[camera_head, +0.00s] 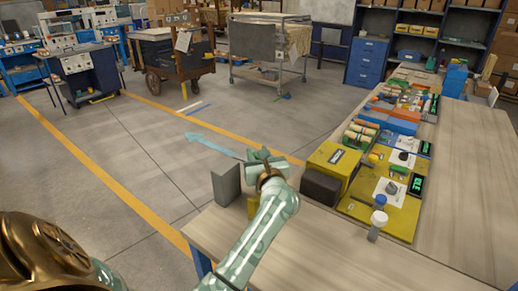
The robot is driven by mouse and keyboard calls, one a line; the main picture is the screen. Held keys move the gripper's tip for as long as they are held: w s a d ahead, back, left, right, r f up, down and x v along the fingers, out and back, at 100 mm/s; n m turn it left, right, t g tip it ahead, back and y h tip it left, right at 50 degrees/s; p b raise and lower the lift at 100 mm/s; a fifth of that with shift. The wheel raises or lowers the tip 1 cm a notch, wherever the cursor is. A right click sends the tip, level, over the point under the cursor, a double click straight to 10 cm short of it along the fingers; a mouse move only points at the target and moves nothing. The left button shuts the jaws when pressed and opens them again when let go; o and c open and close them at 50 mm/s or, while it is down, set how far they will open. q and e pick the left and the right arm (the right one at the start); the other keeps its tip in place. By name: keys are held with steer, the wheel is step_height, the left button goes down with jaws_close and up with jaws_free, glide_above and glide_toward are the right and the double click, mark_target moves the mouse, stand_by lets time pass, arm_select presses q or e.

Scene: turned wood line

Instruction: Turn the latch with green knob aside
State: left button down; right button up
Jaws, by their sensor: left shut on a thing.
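My left gripper (263,166) is at the near left corner of the wooden table, at the end of my pale green arm. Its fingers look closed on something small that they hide. I cannot make out a latch or a green knob clearly. A pale blue arrow shape (210,145) shows left of the gripper, seen against the floor. My right gripper is not in view.
The wooden table (455,165) carries a yellow box (333,161), a dark block (320,187), a yellow board (403,226) and a white-capped cylinder (377,224) right of my gripper. The table's front is bare. Open floor lies to the left.

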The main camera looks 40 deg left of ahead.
arm_select(q)
steer(key=shift+r+m+t+h+p, duration=0.15)
steer(key=shift+m+t+h+p, duration=0.35)
steer(key=shift+t, duration=0.1)
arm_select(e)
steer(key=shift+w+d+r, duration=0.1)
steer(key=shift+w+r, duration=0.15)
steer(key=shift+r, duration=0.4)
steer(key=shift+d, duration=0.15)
arm_select(q)
steer(key=c, duration=1.1)
jaws_free()
steer(key=shift+o, duration=0.2)
